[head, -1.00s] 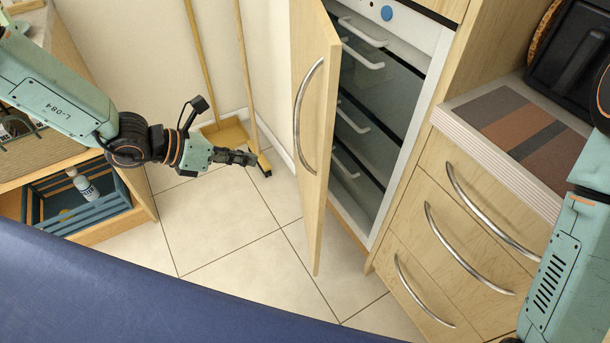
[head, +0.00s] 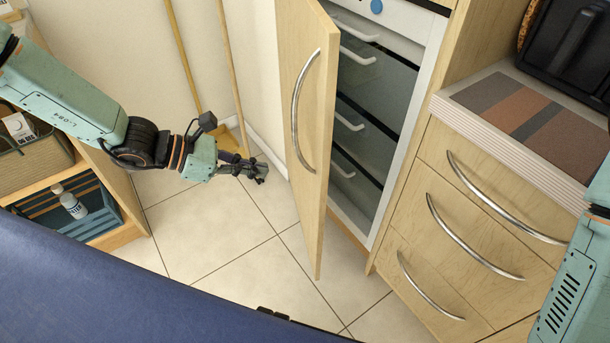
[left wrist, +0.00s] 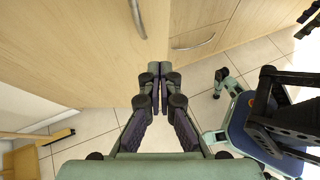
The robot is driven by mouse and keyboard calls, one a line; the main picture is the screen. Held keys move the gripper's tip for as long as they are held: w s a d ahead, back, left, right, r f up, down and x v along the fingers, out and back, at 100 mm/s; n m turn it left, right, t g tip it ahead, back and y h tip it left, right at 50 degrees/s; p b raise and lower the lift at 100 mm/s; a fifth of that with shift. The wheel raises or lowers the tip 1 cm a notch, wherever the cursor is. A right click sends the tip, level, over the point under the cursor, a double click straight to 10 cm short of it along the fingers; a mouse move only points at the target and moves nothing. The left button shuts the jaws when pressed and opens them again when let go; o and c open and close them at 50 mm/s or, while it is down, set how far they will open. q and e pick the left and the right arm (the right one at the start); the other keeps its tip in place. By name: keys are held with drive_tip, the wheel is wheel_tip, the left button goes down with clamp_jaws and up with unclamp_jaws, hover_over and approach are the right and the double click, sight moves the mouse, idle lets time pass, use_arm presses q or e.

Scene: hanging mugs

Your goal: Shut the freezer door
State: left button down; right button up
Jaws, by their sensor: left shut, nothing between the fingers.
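The freezer door (head: 305,130) is a pale wood panel standing wide open, with a curved metal handle (head: 295,110) on its outer face. The freezer (head: 375,110) behind it shows glass-fronted drawers with white handles. My left gripper (head: 262,172) is shut and empty, left of the door on its outer side, with a gap visible between them in the head view. In the left wrist view, the closed fingers (left wrist: 160,75) appear in front of the door panel (left wrist: 80,50).
Wooden drawers (head: 460,220) with curved handles stand right of the freezer. A shelf with a blue crate (head: 95,220) and a bottle (head: 70,203) is at left. A broom and dustpan lean by the wall behind my left gripper. Tiled floor (head: 215,230) is clear.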

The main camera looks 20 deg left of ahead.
sight(318, 174)
use_arm(q)
drive_tip(key=b+x, duration=0.1)
drive_tip(key=x, duration=0.2)
drive_tip(key=b+x, duration=0.2)
drive_tip(key=x, duration=0.1)
drive_tip(key=b+x, duration=0.1)
drive_tip(key=x, duration=0.3)
drive_tip(key=shift+w+d+r+b, duration=0.1)
drive_tip(key=shift+w+r+b, duration=0.15)
drive_tip(key=shift+r+b, duration=0.15)
drive_tip(key=shift+w+d+r, duration=0.1)
drive_tip(key=shift+w+d, duration=0.05)
drive_tip(key=shift+d, duration=0.3)
drive_tip(key=shift+w, duration=0.1)
drive_tip(key=shift+d, duration=0.1)
drive_tip(key=shift+w, duration=0.15)
